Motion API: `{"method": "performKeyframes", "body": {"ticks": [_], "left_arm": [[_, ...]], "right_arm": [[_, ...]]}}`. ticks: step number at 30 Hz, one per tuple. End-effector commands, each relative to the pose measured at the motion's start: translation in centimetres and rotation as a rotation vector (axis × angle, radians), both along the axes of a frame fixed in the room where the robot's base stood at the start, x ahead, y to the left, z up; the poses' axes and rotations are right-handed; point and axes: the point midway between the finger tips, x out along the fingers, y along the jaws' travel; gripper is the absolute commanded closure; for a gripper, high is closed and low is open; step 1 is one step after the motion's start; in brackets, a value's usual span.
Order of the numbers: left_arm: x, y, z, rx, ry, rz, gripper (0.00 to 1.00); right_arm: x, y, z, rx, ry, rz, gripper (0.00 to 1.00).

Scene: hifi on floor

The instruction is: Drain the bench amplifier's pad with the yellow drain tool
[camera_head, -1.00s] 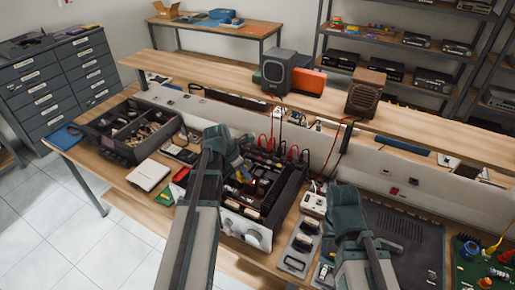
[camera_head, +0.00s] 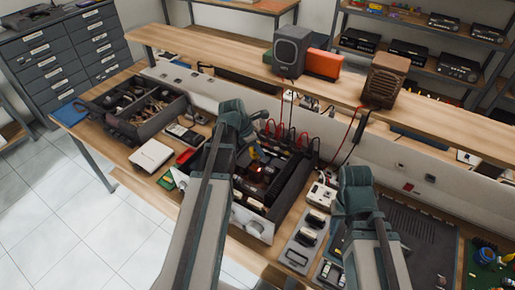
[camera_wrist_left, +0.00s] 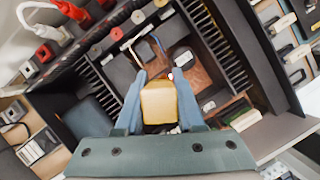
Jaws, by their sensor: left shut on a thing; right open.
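The bench amplifier (camera_head: 253,222) is an open dark chassis with a pale front panel, in the middle of the bench. In the left wrist view its finned heatsink (camera_wrist_left: 215,45) and brown circuit board (camera_wrist_left: 196,70) show beneath my gripper. My left gripper (camera_wrist_left: 160,92) is shut on the yellow drain tool (camera_wrist_left: 158,104) and holds it over the chassis interior. The tool's tip and the pad are hidden or too small to tell, so contact cannot be told. My right gripper (camera_head: 357,188) is open to the right of the amplifier, its fingers mostly hidden.
Red and black leads (camera_head: 290,133) rise behind the amplifier. A dark parts tray (camera_head: 135,108) stands at left, with a white box (camera_head: 150,155) before it. A grey tray (camera_head: 303,240) and dark mat (camera_head: 425,235) lie at right. A raised shelf with speakers (camera_head: 292,50) spans the back.

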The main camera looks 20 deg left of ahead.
Motion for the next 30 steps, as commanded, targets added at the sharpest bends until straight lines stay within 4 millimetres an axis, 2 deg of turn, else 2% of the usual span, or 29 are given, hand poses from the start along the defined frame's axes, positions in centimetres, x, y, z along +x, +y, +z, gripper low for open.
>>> {"method": "performKeyframes", "body": {"ticks": [1,15,30], "left_arm": [[0.0,0.0,-0.9,0.000,0.000,0.000,1.00],[0.0,0.0,-5.0,0.000,0.000,0.000,1.00],[0.0,0.0,-5.4,0.000,0.000,0.000,1.00]], "right_arm": [[0.0,0.0,-0.9,0.000,0.000,0.000,0.50],[0.0,0.0,-5.0,0.000,0.000,-0.001,0.50],[0.0,0.0,-5.4,0.000,0.000,-0.001,0.50]]}}
